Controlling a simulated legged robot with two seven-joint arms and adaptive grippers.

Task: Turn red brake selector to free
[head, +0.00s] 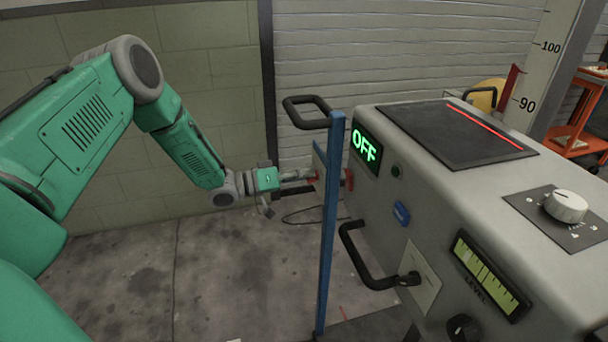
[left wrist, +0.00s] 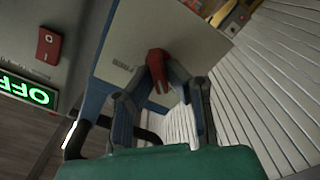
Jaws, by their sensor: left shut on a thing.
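The red brake selector (left wrist: 157,68) is a red lever on a pale panel (left wrist: 135,40) in the left wrist view. The markings by the selector are too small to read. My right gripper is out of view.
Floor at the left is clear.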

